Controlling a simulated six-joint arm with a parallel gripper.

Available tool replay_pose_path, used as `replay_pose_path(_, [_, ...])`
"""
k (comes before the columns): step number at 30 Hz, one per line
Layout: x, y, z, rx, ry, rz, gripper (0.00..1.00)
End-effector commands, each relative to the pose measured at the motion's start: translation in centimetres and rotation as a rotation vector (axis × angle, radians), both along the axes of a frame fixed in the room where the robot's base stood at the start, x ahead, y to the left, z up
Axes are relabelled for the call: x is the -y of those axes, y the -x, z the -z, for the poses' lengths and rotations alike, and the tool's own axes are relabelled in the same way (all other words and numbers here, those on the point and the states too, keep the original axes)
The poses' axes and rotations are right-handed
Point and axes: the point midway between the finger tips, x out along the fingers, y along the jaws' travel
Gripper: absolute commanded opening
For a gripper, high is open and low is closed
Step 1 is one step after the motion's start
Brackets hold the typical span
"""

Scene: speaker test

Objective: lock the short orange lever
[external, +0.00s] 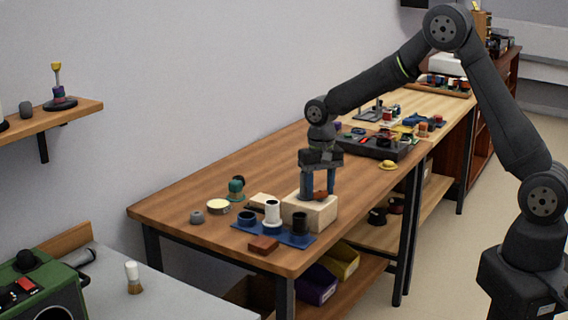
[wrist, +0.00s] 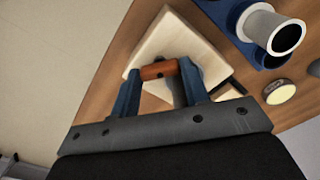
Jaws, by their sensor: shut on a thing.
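The short orange lever (wrist: 159,70) sits on top of a pale wooden block (wrist: 165,35). In the wrist view my gripper (wrist: 158,73) has its blue fingers at the two ends of the lever, shut on it. In the external view my gripper (external: 319,194) reaches down over the block (external: 309,214) near the front of the table. There the orange lever (external: 320,195) shows as a small patch between the fingers. The lever's mount is mostly hidden.
A blue tray (external: 262,236) with a white cylinder (external: 272,213) and dark cups stands left of the block. A reddish-brown block (external: 263,245) lies at its front. A cream-topped tin (external: 218,207) and grey knob (external: 197,217) are further left. The table middle behind is clear.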

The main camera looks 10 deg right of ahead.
Motion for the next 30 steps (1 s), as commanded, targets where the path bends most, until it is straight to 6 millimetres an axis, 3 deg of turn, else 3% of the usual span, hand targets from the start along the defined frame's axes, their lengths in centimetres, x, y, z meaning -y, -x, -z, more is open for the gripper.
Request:
replay_pose_path(5, [0.0,0.0,0.0,0.001,-0.001,-0.001,0.19])
replay_pose_path(6, [0.0,0.0,0.0,0.001,-0.001,-0.001,0.5])
replay_pose_path(9, [0.0,0.0,0.0,0.001,-0.001,-0.001,0.64])
replay_pose_path(20, [0.0,0.0,-0.7,0.002,-0.001,-0.001,0.64])
replay_pose_path(25, [-0.1,-0.1,-3.5,0.004,-0.005,-0.001,0.64])
replay_pose_path(30, [-0.1,-0.1,-7.7,0.005,-0.005,-0.001,0.64])
